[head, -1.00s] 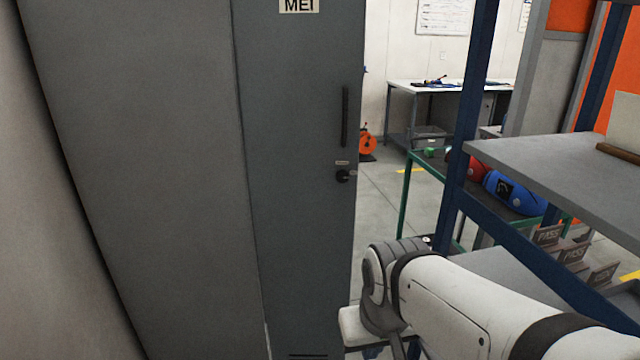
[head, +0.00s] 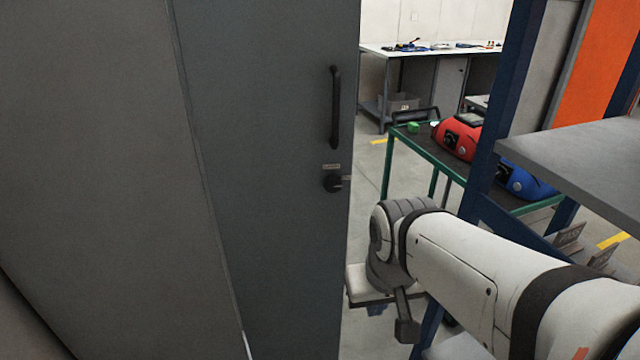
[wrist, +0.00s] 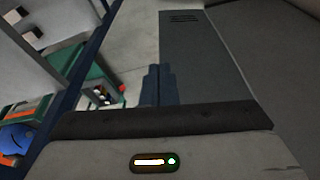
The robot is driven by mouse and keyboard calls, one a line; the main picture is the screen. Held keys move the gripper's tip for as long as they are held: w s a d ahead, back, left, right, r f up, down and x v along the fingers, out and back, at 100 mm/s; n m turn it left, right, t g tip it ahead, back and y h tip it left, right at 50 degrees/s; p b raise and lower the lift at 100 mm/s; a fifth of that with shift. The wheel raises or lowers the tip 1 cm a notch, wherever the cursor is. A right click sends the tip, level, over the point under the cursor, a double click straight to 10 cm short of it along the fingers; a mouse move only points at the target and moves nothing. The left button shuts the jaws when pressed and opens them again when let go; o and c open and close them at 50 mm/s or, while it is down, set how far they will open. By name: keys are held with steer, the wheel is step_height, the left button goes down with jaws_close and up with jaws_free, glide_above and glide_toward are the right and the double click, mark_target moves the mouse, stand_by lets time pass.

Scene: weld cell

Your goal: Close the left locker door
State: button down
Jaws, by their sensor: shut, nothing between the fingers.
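A dark grey locker door (head: 270,180) fills the middle of the head view. It has a black bar handle (head: 335,108) and a dark lock (head: 333,180) near its right edge. I cannot tell how far the door stands open. In the wrist view, a grey panel with vent slots, apparently the door's lower part (wrist: 200,50), stands just beyond and right of my gripper (wrist: 158,70). The gripper's two dark fingers are together with nothing between them. I cannot tell whether they touch the panel.
A broad grey panel (head: 90,150) lies left of the door. Blue-framed shelving (head: 590,160) stands close on the right, beside my arm. Behind are a green-framed cart (head: 425,150) with red and blue items, and a workbench (head: 430,52). Some floor shows between.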

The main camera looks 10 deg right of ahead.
steer(key=w+d+r+t+p, duration=0.1)
steer(key=w+r+p, duration=0.15)
steer(key=w, duration=0.55)
steer(key=w+r+t+p, duration=0.1)
steer(key=w+r, duration=0.3)
steer(key=w, duration=0.4)
steer(key=w+f+p, duration=0.2)
steer(key=w+f, duration=0.6)
steer(key=f, duration=0.1)
steer(key=shift+d+f, duration=0.15)
steer(key=shift+f, duration=0.15)
